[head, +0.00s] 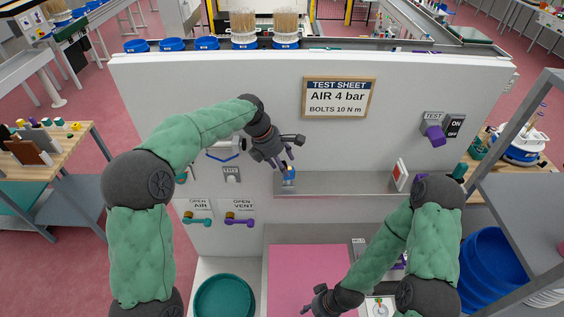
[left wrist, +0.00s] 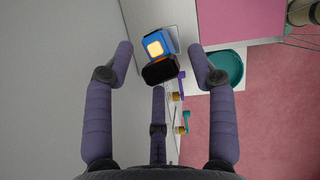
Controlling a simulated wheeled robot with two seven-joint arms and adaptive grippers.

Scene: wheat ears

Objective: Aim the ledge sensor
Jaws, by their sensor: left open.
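The ledge sensor, a small blue box (head: 289,177), stands at the left end of the grey ledge (head: 345,182) on the white panel. In the left wrist view its blue body (left wrist: 166,36) has a lit yellow-orange square face and a black part beside it. My left gripper (head: 288,157) is just above the sensor in the head view. Its purple fingers are spread wide in the left wrist view (left wrist: 160,55), with the sensor showing between the fingertips and nothing gripped. My right gripper (head: 312,301) is low over the pink mat; its fingers are too small to read.
A red-and-white piece (head: 399,175) stands at the ledge's right end. The panel carries a test sheet (head: 339,98), a purple-knobbed test switch (head: 434,134) and teal and purple valve handles. A teal bowl (head: 225,298) sits left of the pink mat (head: 300,262). The middle of the ledge is clear.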

